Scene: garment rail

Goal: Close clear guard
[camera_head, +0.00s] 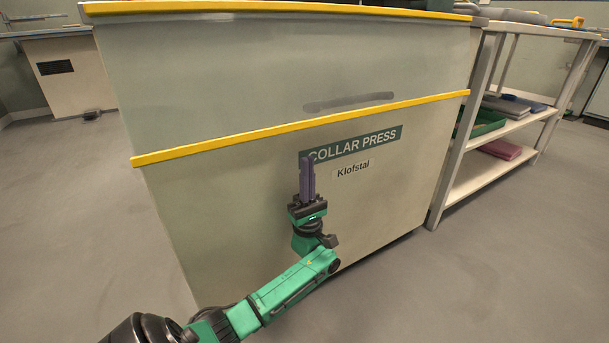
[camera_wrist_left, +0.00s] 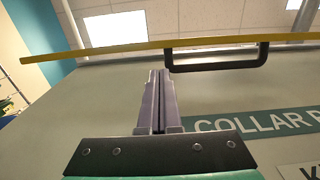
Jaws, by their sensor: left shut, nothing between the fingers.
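The collar press (camera_head: 230,205) is a large pale cabinet with a green "COLLAR PRESS" sign (camera_head: 372,143). Its clear guard (camera_head: 220,85) shows as a pale see-through panel between two yellow strips across the upper front. A grey bar handle (camera_head: 348,102) sits just above the lower strip; it shows dark in the left wrist view (camera_wrist_left: 216,65). My left gripper (camera_head: 307,162) points up in front of the sign, below the lower strip and handle. Its fingers (camera_wrist_left: 160,85) are shut together and empty, apart from the handle in the head view. My right gripper is out of view.
A pale shelf unit (camera_head: 485,178) stands right of the press, with a green tray (camera_head: 480,122) and a pink folded item (camera_head: 502,149). Another cabinet (camera_head: 68,75) is at the back left.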

